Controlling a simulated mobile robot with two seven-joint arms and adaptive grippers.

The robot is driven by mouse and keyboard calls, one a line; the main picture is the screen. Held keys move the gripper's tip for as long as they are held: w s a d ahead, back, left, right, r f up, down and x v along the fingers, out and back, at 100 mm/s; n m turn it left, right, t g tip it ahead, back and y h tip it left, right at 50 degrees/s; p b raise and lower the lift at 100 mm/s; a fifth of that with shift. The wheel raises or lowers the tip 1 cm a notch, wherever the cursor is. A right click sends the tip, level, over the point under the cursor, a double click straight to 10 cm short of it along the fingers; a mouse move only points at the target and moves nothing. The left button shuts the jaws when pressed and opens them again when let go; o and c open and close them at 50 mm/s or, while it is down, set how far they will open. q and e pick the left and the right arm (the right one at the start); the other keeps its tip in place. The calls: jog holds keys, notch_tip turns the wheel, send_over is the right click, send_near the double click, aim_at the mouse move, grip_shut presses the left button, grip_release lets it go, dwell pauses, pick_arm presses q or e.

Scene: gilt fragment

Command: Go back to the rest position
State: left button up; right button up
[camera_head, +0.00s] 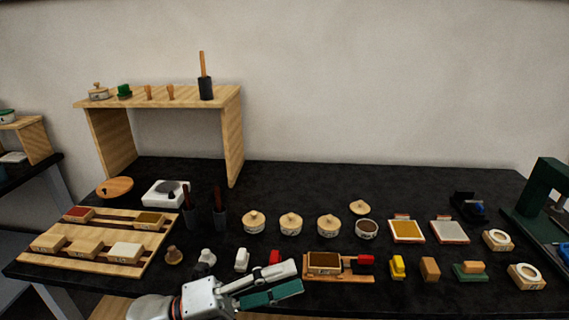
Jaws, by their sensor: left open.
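My left gripper (293,277) reaches in from the bottom edge of the head view, low over the front of the black table (340,182). Its fingers point right, towards a wooden tray (348,275) with a brown-topped block (324,262) and a red-handled piece (365,263). The gripper is open. My right gripper is not in view.
A slatted wooden rack (100,230) with several blocks lies left. Several lidded pots (291,223) stand mid-table. A wooden shelf (160,97) stands behind, and a green machine (545,195) at the right. Small items crowd the front; the back middle is clear.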

pick_arm(q)
jog(key=w+a+f+n+t+y, duration=0.2)
jog(key=a+f+n+t+y, duration=0.4)
jog(key=f+n, duration=0.45)
jog(key=w+a+f+n+t+y, duration=0.3)
jog(key=a+f+n+t+y, duration=0.35)
jog(key=n, duration=0.65)
jog(key=s+a+f+n+g+y, duration=0.2)
jog(key=s+f, duration=0.4)
jog(key=f, duration=0.3)
jog(key=s+a+f+n+g+y, duration=0.3)
jog(key=s+a+f+n+g, duration=0.1)
jog(key=f, duration=0.6)
jog(key=s+a+n, duration=0.1)
jog(key=s+n, duration=0.1)
jog(key=s, duration=0.1)
jog(key=shift+a, duration=0.3)
